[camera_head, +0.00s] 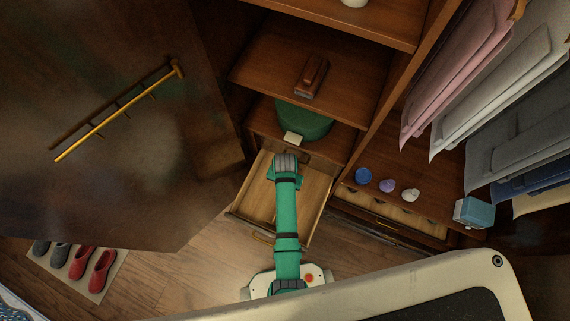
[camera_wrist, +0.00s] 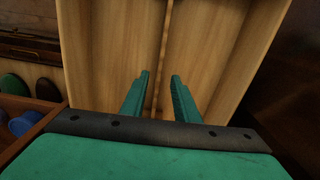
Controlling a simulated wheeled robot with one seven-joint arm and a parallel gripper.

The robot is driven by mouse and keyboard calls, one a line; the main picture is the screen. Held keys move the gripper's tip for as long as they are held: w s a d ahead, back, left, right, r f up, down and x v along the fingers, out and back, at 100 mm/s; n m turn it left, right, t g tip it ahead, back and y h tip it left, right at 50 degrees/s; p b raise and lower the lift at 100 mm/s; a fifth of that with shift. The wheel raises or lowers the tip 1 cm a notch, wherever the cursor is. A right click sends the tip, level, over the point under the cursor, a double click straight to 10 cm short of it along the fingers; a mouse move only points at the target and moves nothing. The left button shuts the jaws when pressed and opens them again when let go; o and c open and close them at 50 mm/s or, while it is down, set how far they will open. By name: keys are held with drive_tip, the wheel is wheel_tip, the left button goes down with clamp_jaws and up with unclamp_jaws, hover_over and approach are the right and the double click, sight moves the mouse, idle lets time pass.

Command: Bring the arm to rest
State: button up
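My arm (camera_head: 287,210) reaches forward over an open, light-wood drawer (camera_head: 312,190) at the bottom of the armoire. Its wrist end is above the drawer's inner part, and the fingers are hidden in the head view. In the wrist view my gripper (camera_wrist: 160,77) shows two green fingers spread apart with nothing between them. Behind them is the drawer's bare floor (camera_wrist: 205,50), with no object visible on it. Whether the fingers touch the drawer cannot be told.
An open door (camera_head: 120,160) fills the left. A brown brush-like object (camera_head: 311,75), a green rounded item (camera_head: 305,120) and a small white block (camera_head: 292,138) lie on shelves. Blue (camera_head: 363,175), purple (camera_head: 387,186) and white (camera_head: 410,195) lumps and a blue box (camera_head: 471,212) sit right, under hanging clothes.

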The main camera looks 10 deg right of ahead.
drive_tip(key=shift+r, duration=0.6)
drive_tip(key=shift+s, duration=0.1)
